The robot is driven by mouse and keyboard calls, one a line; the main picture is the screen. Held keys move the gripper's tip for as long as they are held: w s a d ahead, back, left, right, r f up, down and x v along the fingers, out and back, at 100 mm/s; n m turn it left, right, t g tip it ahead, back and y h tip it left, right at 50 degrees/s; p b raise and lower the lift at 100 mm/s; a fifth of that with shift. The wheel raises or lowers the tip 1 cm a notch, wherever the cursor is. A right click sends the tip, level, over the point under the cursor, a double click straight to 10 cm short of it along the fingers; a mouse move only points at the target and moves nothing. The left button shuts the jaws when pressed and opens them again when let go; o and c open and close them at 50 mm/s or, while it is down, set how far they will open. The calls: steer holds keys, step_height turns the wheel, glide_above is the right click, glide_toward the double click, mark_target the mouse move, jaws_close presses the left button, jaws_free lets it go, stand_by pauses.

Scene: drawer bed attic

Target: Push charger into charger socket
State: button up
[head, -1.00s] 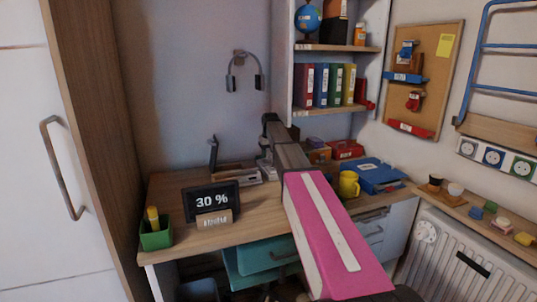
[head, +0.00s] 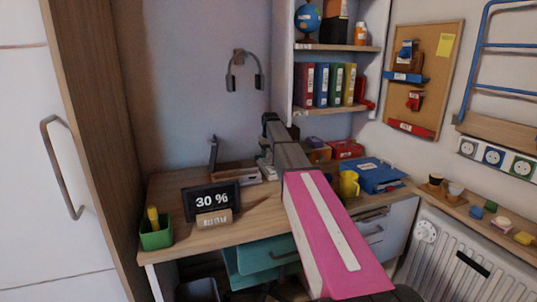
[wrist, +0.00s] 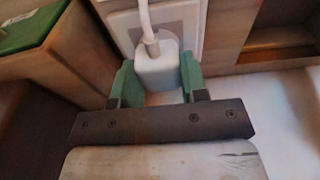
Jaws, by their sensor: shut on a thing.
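In the wrist view, my gripper (wrist: 158,76) has its two green fingers shut on the sides of a white charger (wrist: 156,62). A white cable (wrist: 145,20) runs from the charger up out of the picture. The charger is right in front of a white socket plate (wrist: 118,28) and covers part of it. I cannot tell whether its pins are in the socket or whether it touches the plate. In the head view, my arm hides the gripper, the charger and this socket, at the back of the desk (head: 160,190).
In the wrist view, a green-topped wooden box (wrist: 50,60) stands close on the left. In the head view, a 30 % display (head: 211,200), a yellow mug (head: 349,184) and a blue folder (head: 377,175) are on the desk. Several wall sockets (head: 493,156) are at the right.

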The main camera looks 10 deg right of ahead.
mark_target(269, 153)
steer(key=shift+f, duration=0.6)
stand_by(0.7)
steer(key=o, duration=1)
steer(key=shift+c, duration=0.2)
steer(key=r, duration=0.6)
steer(key=s+r, duration=0.1)
steer(key=r, duration=0.2)
steer(key=shift+d+r, duration=0.1)
steer(key=shift+r, duration=0.3)
steer(key=shift+s+r, duration=0.15)
steer(key=shift+r, duration=0.35)
